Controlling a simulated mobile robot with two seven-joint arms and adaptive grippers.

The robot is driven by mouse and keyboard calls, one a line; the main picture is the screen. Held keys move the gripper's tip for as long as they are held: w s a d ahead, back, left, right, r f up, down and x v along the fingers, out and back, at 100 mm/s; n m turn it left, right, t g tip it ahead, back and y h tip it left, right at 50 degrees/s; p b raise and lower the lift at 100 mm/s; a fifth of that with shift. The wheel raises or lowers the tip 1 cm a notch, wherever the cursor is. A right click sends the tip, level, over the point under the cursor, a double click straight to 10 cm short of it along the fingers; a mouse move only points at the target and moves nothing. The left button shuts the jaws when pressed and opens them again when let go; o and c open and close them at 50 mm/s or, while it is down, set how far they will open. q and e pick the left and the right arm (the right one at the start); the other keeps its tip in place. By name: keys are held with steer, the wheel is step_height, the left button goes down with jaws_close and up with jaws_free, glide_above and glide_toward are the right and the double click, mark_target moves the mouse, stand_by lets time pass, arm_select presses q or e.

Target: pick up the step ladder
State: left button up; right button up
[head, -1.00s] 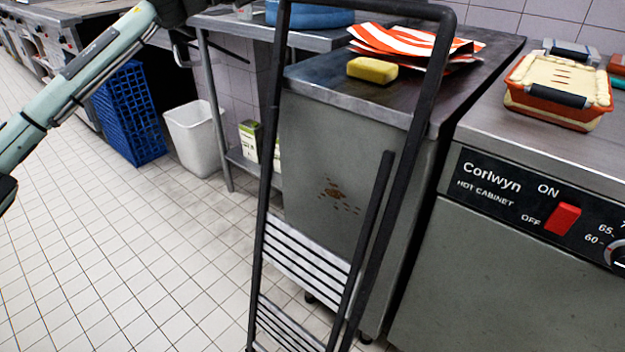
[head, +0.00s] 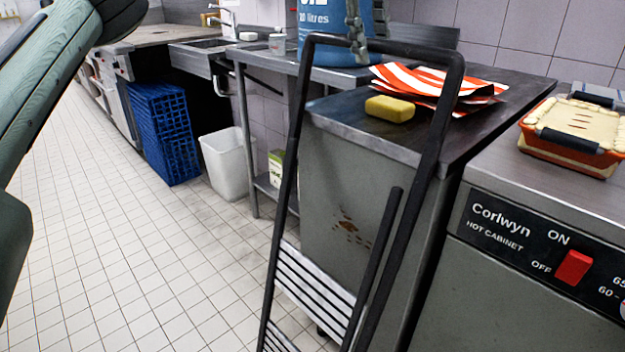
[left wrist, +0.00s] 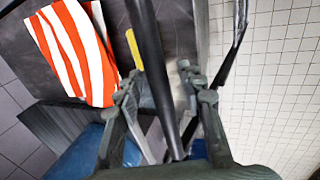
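The step ladder (head: 436,140) stands upright in front of the steel counter, with a black tube frame and pale ribbed steps (head: 310,290). My left gripper (head: 356,38) comes down from the top edge of the head view at the ladder's top bar. In the left wrist view, the fingers of my left gripper (left wrist: 160,76) are apart, with a black bar of the step ladder (left wrist: 150,45) running between them. I see gaps beside the bar, so the fingers do not look closed on it. My right gripper is in neither view.
The hot cabinet (head: 500,260) stands at right. A white bin (head: 226,165) and blue crates (head: 165,135) stand at left; the left floor is clear.

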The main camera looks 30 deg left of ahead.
arm_select(q)
steer(key=x, duration=0.5)
steer(key=shift+r, duration=0.1)
jaws_close()
steer(key=shift+r, duration=0.25)
